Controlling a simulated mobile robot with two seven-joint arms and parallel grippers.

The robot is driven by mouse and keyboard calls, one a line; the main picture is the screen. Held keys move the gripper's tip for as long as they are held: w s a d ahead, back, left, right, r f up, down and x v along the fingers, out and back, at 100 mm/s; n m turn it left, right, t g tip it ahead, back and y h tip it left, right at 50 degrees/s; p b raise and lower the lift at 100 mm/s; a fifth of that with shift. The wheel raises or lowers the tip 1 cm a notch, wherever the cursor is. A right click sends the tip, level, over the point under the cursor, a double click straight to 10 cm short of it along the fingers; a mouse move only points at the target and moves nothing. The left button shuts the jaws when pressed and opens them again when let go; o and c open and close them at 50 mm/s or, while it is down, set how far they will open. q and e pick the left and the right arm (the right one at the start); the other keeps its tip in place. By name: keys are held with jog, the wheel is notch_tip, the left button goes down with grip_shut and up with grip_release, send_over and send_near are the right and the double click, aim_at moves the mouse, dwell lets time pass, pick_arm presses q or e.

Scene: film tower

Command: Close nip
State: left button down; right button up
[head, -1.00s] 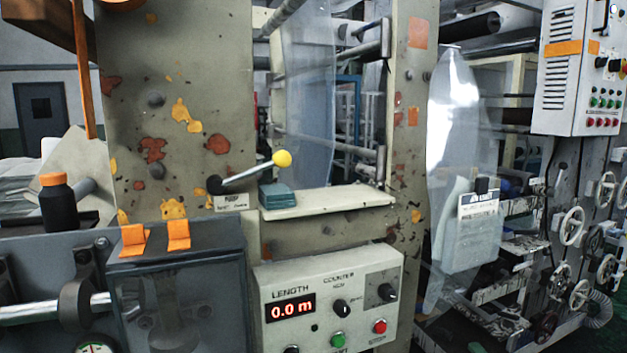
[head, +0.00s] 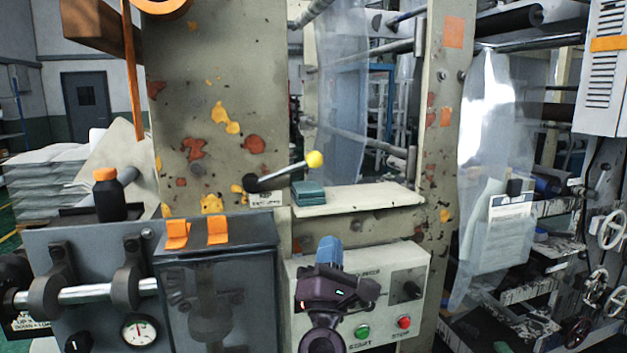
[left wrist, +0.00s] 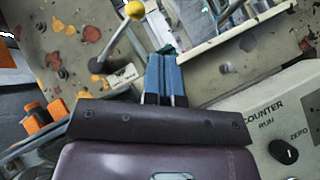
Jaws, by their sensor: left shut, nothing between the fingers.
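A grey lever (head: 284,176) with a yellow knob (head: 314,159) sits on the paint-chipped machine frame. It slants up to the right from a black pivot, above a small white label (head: 266,199). The lever (left wrist: 115,44) and its yellow knob (left wrist: 135,11) also show at the top of the left wrist view. My left gripper (head: 328,246) is in front of the counter box, below and slightly right of the knob, pointing towards the frame. Its blue fingers (left wrist: 164,76) are together and empty, apart from the lever. My right gripper is not in view.
A counter box (head: 405,268) with buttons is behind my left gripper. A ledge (head: 370,196) bearing teal pads (head: 308,193) juts out right of the lever. A dark clear guard (head: 215,300) with orange tabs and a black bottle (head: 109,197) are at left.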

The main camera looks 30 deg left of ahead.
aim_at(283, 171)
pick_arm(q)
jog(key=a+n+g+y, duration=0.1)
jog(key=n, duration=0.2)
jog(key=a+n+g+y, duration=0.1)
jog(key=n+g, duration=0.1)
jog(key=n, duration=0.1)
jog(key=a+n+g+y, duration=0.1)
jog(key=n+y, duration=0.1)
jog(key=n, duration=0.1)
jog(key=shift+s+f, duration=0.1)
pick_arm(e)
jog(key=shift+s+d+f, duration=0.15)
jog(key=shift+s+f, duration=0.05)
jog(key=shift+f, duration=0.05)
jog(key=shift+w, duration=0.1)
pick_arm(q)
jog(key=d+r+p+x, duration=0.1)
jog(key=r+p+x, duration=0.1)
jog(key=x, duration=1.1)
jog(key=shift+s+d+p, duration=0.3)
jog(key=shift+s+p, duration=0.05)
jog(key=shift+p, duration=0.55)
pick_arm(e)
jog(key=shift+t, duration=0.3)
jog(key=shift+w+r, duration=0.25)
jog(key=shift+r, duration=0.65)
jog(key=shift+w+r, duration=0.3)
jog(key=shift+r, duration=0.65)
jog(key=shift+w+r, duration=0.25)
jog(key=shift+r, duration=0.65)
